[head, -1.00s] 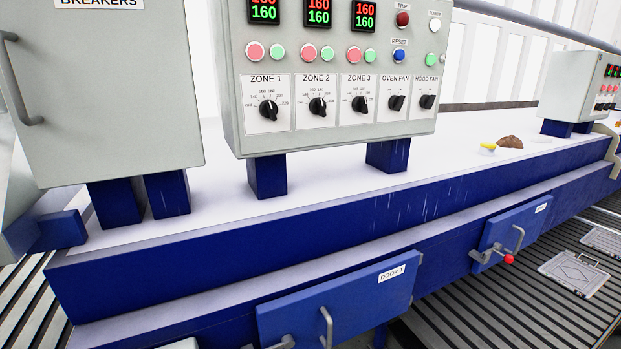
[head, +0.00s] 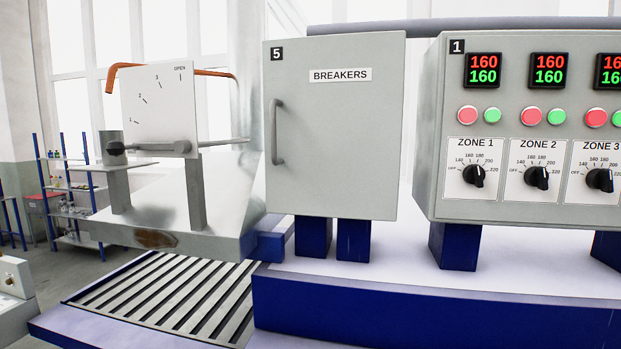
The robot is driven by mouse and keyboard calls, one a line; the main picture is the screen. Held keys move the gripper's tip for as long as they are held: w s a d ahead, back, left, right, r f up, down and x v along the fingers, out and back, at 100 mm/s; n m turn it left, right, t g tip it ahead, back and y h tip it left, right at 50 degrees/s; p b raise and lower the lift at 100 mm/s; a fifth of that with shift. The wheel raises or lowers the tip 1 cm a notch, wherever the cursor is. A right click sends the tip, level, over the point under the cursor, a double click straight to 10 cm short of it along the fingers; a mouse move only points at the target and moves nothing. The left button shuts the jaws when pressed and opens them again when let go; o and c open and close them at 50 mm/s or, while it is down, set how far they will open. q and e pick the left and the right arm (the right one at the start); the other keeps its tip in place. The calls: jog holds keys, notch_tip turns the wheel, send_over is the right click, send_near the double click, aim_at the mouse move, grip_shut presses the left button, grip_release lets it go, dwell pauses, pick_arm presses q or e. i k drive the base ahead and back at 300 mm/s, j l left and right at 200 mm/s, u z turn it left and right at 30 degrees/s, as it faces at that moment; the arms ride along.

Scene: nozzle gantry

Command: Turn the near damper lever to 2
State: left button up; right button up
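A damper lever (head: 155,148) is on the left in the head view, in front of a white dial plate (head: 178,105). The plate carries tick marks labelled 1, 2, 3 and OPEN, rising from the left toward the top. The lever lies about level, its dark knob (head: 115,149) pointing left, below the mark 1. Its pivot end is at the lower right of the plate, where a rod runs off to the right. Neither of my grippers is in view.
The lever's plate stands on grey posts (head: 196,195) above a slatted conveyor (head: 165,295). To its right are the breakers cabinet (head: 335,140) and the zone control panel (head: 520,130) on a blue-sided base. A shelf rack (head: 75,185) stands behind at left.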

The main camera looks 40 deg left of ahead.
aim_at(115, 149)
jog(key=u, duration=1.95)
